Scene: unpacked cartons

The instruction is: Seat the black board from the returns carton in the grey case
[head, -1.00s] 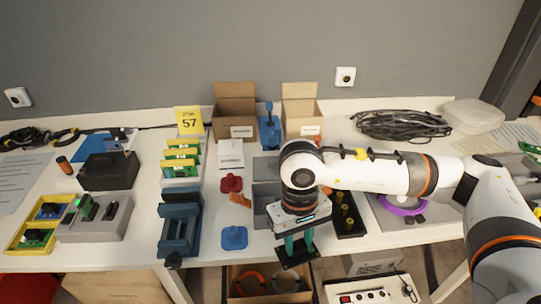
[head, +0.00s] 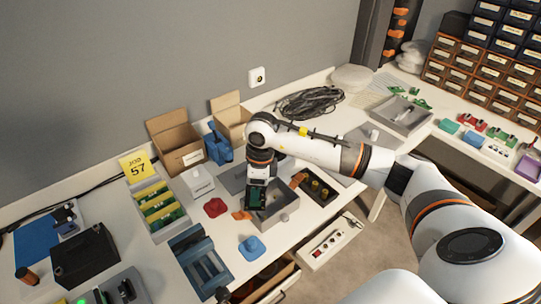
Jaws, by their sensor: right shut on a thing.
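My right gripper (head: 257,183) is shut on the black board (head: 254,198), a dark plate with a hint of green. It holds the board at the left part of the open grey case (head: 284,214). Whether the board touches the case's floor or hangs above it, I cannot tell. My wrist hides part of the case. Two open cardboard cartons, a left one (head: 179,146) and a right one (head: 231,122), stand at the back. Their labels are too small to read, so I cannot tell which is for returns. My left gripper is not in view.
A black tray with yellow-topped parts (head: 319,188) sits right of the case. A power strip (head: 331,242) is at the front right. Black cable (head: 308,103) is coiled behind.

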